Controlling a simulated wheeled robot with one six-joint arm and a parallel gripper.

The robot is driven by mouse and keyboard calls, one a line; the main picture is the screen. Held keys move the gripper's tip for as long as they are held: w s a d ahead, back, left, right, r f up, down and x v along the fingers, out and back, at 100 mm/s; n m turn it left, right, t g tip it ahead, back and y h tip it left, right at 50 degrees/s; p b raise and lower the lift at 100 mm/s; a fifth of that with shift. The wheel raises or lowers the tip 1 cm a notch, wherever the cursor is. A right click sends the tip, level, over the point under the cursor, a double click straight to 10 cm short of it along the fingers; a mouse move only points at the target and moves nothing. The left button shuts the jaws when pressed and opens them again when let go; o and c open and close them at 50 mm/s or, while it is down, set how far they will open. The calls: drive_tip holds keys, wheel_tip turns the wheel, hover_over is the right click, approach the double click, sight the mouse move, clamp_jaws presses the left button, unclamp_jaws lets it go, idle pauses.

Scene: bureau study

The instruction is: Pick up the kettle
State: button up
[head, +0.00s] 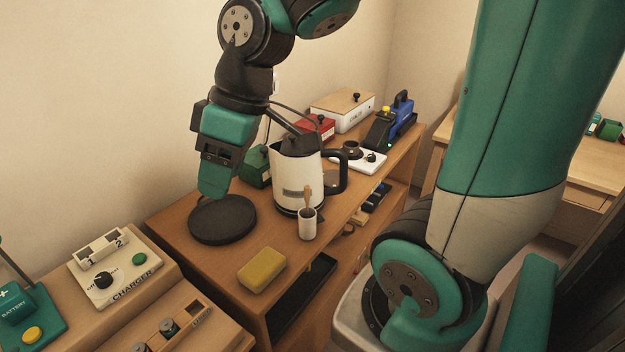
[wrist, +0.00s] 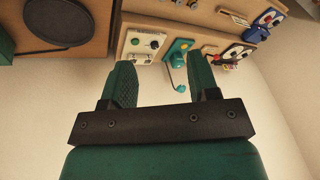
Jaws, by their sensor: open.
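The kettle (head: 289,172) stands upright on the wooden desk in the head view. It has a white body, black lid, black base and a black handle on its right side. My gripper (head: 214,188) is left of the kettle, apart from it, above a round black pad (head: 223,220). In the wrist view my gripper (wrist: 161,78) shows two green fingers spread apart with nothing between them. The kettle is not visible in the wrist view, where the black pad (wrist: 58,20) shows at top left.
A white cup (head: 307,224) with a wooden utensil stands close in front of the kettle. A yellow sponge (head: 262,270) lies near the desk's front. A charger panel (head: 116,268) is at left. A green box (head: 256,168), red box (head: 316,128) and white box (head: 342,110) stand behind.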

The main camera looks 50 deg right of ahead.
drive_tip(key=w+d+r+t+p, duration=0.1)
drive_tip(key=w+d, duration=0.2)
drive_tip(key=d, duration=0.4)
drive_tip(key=w+d+t, duration=0.1)
drive_tip(key=w+d, duration=0.2)
drive_tip(key=d, duration=0.4)
drive_tip(key=t+h+p, duration=0.1)
drive_tip(key=h+p, duration=0.1)
drive_tip(key=h, duration=0.1)
approach(328, 149)
drive_tip(key=f, duration=0.1)
drive_tip(key=f+p, duration=0.1)
drive_tip(key=f, duration=0.2)
drive_tip(key=shift+w+d+n+p, duration=0.2)
drive_tip(key=shift+w+n+p, duration=0.1)
drive_tip(key=shift+w+a+p+x, duration=0.15)
drive_tip(key=shift+p+x, duration=0.4)
drive_tip(key=shift+x, duration=0.9)
drive_tip(key=shift+w+a+p+x, duration=0.2)
drive_tip(key=shift+p+x, duration=0.3)
drive_tip(key=shift+x, duration=0.95)
drive_tip(key=shift+r, duration=0.15)
clamp_jaws()
drive_tip(key=shift+w+r, duration=0.1)
drive_tip(key=shift+r, duration=0.05)
